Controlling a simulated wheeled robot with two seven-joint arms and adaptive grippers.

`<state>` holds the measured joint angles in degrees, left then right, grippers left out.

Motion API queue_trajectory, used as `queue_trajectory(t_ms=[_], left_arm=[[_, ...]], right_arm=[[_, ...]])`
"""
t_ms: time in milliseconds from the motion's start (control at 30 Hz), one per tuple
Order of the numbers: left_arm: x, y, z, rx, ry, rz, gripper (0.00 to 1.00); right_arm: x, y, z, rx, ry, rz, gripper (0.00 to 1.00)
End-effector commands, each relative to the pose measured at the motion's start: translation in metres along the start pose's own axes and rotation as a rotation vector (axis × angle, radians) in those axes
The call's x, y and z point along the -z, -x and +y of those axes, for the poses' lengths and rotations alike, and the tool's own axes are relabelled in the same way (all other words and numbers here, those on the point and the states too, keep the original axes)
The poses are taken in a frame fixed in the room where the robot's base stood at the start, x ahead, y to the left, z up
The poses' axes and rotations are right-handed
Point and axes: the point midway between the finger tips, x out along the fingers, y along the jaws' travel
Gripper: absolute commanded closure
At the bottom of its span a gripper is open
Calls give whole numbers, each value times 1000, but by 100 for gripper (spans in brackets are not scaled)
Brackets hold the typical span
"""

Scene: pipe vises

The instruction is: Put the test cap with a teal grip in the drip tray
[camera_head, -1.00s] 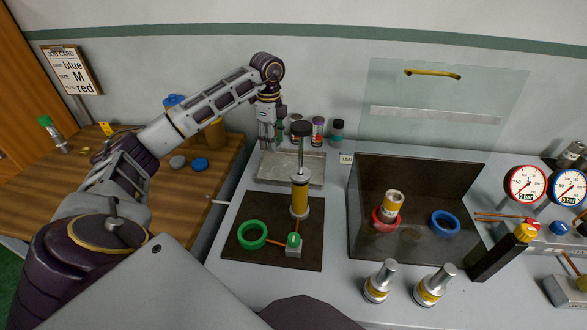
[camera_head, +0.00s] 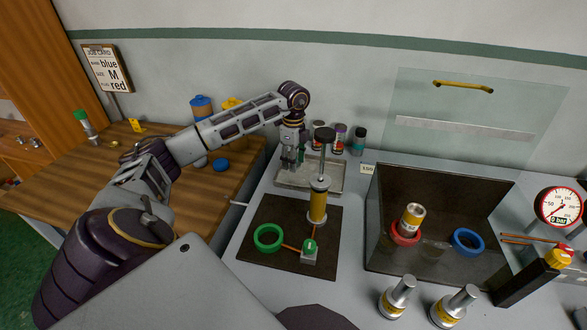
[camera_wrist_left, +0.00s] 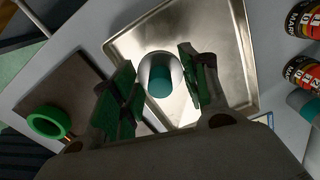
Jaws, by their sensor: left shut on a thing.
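My left gripper (camera_head: 291,161) is over the back left part of the metal drip tray (camera_head: 335,179). In the left wrist view, its green-padded fingers (camera_wrist_left: 158,88) stand on either side of the test cap (camera_wrist_left: 158,72), which shows a pale round part and a teal grip. The gripper is shut on this cap. Behind it lies the bare floor of the drip tray (camera_wrist_left: 232,62). I cannot tell whether the cap touches the tray. In the head view the cap is mostly hidden by the fingers. My right gripper is not in view.
A hand pump (camera_head: 318,203) with a tall handle stands just in front of the tray. Several small jars (camera_head: 340,138) stand behind it. A green ring (camera_head: 268,237) lies on the dark mat (camera_head: 262,262). A dark box with a clear shield (camera_head: 450,110) is to the right.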

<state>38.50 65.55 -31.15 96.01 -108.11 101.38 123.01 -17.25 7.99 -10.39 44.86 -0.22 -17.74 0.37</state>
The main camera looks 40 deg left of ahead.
Motion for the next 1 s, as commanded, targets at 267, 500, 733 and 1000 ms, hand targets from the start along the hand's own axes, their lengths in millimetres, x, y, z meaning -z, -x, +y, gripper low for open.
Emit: queue_trajectory(t_ms=[267,500,733,1000], left_arm=[[0,-6,0,-1,0,1,82],[0,-31,0,-1,-1,0,82],[0,-37,0,1,-1,0,82],[0,-39,0,0,-1,0,82]], right_arm=[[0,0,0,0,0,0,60],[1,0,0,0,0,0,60],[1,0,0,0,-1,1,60],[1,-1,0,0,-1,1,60]])
